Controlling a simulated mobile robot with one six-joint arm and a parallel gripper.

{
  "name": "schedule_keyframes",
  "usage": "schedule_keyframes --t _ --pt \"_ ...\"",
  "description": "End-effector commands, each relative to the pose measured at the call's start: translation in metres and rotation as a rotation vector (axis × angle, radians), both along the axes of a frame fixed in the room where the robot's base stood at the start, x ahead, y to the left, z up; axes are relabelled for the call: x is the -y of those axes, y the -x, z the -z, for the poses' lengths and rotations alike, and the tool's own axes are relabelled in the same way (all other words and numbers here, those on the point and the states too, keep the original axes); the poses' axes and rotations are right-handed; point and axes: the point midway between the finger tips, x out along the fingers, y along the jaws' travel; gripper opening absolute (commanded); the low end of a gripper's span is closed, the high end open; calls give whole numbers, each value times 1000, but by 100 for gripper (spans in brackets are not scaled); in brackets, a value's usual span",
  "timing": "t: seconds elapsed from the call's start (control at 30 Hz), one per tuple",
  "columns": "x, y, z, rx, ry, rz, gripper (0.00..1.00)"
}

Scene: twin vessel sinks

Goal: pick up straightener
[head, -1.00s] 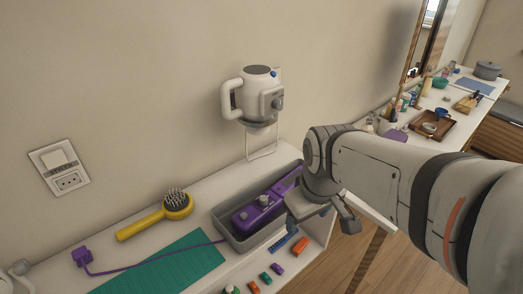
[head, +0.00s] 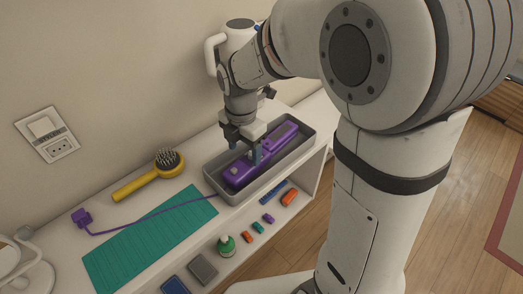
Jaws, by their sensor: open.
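The purple straightener (head: 283,137) lies in a grey open-topped tray (head: 221,191) on the white shelf. Its purple cord runs left from the tray, over the teal mat, to a purple plug (head: 81,217). My gripper (head: 248,153) points down over the middle of the straightener, with its fingers open at the purple body. I cannot tell whether the fingers touch it. My gripper hides part of the straightener's middle.
A yellow hairbrush (head: 150,176) and a teal mat (head: 150,238) lie left of the tray. Several small coloured items, a green bottle (head: 226,245) and a grey block (head: 203,268) sit along the front.

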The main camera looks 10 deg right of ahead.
Motion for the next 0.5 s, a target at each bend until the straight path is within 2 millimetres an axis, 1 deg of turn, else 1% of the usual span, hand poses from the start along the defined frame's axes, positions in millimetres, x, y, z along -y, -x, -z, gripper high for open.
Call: schedule_keyframes --t 0.17,0.3,0.4,0.5 --pt "2 3 22 -4 1 3 65" --pt "3 4 44 -3 1 5 65" --pt "3 4 53 -1 -1 6 65" --pt "3 3 57 3 -1 7 65"
